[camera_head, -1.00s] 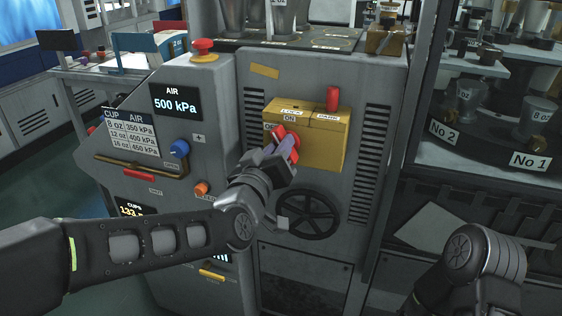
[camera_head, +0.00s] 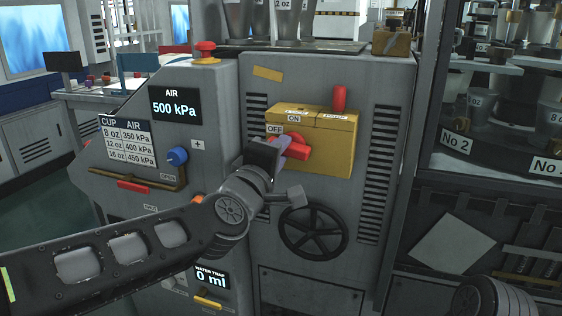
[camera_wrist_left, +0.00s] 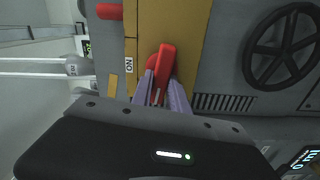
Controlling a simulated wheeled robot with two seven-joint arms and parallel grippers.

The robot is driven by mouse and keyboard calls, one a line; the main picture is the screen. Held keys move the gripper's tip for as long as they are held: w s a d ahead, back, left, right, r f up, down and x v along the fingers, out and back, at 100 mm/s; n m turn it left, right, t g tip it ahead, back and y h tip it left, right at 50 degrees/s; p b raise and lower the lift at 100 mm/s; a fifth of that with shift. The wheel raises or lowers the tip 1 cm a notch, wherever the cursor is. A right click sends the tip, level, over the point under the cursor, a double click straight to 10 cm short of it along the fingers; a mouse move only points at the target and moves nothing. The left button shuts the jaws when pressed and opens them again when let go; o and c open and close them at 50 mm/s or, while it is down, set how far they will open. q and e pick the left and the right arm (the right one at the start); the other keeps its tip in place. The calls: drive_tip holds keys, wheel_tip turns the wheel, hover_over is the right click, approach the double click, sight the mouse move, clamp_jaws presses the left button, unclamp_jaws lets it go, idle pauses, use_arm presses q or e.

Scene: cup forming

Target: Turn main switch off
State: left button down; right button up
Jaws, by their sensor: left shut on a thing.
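The main switch is a red rotary handle (camera_head: 296,150) on the front of a yellow box (camera_head: 335,150). An ON label (camera_head: 294,118) sits above it and an OFF label (camera_head: 274,129) at its upper left. My left gripper (camera_head: 281,148) is at the handle, partly covering its left side. In the left wrist view, the purple fingers (camera_wrist_left: 162,90) are shut on the red handle (camera_wrist_left: 166,62), one on each side. There the handle is slightly tilted. My right gripper is out of view; only part of that arm shows at bottom right.
A black handwheel (camera_head: 313,232) is just below the yellow box. A red peg (camera_head: 339,98) stands on top of the box. A blue knob (camera_head: 177,156) and a red mushroom button (camera_head: 206,50) are on the left panel. A glass-fronted cabinet is at the right.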

use_arm(q)
drive_tip(key=shift+f+n+b, duration=0.15)
drive_tip(key=shift+n+b, duration=0.3)
drive_tip(key=shift+n, duration=0.45)
drive_tip(key=c, duration=1.3)
unclamp_jaws()
drive_tip(key=v, duration=0.7)
drive_tip(key=shift+s+a+p, duration=0.15)
drive_tip(key=shift+s+p, duration=0.2)
